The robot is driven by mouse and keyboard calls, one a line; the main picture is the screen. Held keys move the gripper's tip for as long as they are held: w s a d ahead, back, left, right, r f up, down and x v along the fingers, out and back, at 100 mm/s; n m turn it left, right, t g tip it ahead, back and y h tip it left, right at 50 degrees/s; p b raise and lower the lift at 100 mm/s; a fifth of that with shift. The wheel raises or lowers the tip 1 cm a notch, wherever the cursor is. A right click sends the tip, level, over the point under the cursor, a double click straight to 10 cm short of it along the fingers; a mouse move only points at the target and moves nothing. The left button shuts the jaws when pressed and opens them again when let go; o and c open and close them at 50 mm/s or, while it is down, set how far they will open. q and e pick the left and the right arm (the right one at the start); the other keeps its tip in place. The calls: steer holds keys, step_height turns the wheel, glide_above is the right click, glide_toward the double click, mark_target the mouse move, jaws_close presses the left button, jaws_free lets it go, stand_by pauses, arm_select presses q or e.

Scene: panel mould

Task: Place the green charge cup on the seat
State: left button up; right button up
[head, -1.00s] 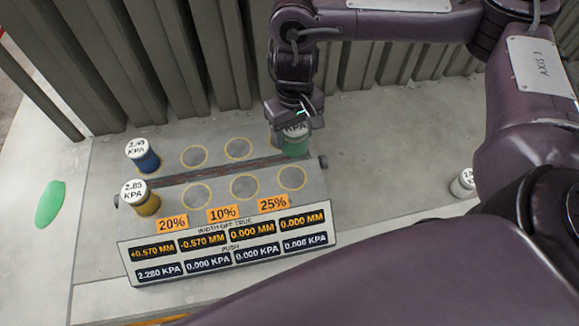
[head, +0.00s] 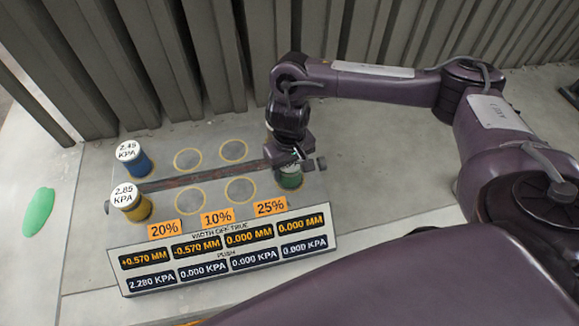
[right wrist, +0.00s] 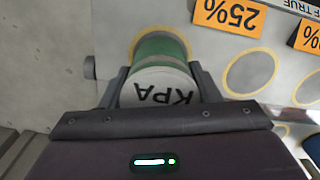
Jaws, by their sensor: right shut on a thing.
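The green charge cup (head: 290,181) has a white lid marked KPA and is at the right end of the front row, above the 25% label. My right gripper (head: 289,163) is shut on it from above. In the right wrist view the cup (right wrist: 161,46) is between the fingers (right wrist: 163,88), over a yellow-ringed seat (right wrist: 133,50) that shows around it. I cannot tell whether its base touches the seat. My left gripper is not in view.
A blue cup (head: 138,163) and a yellow cup (head: 133,207) stand at the left ends of the two rows. Ringed seats (head: 188,158) between are empty. A dark bar (head: 205,178) runs between the rows. A readout panel (head: 225,250) stands in front; a corrugated wall rises behind.

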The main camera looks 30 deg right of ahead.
steer(key=o, duration=1.3)
steer(key=shift+c, duration=0.2)
step_height(320, 180, up, 12)
steer(key=p, duration=0.2)
steer(key=shift+r+p, duration=0.1)
steer(key=shift+p, duration=0.2)
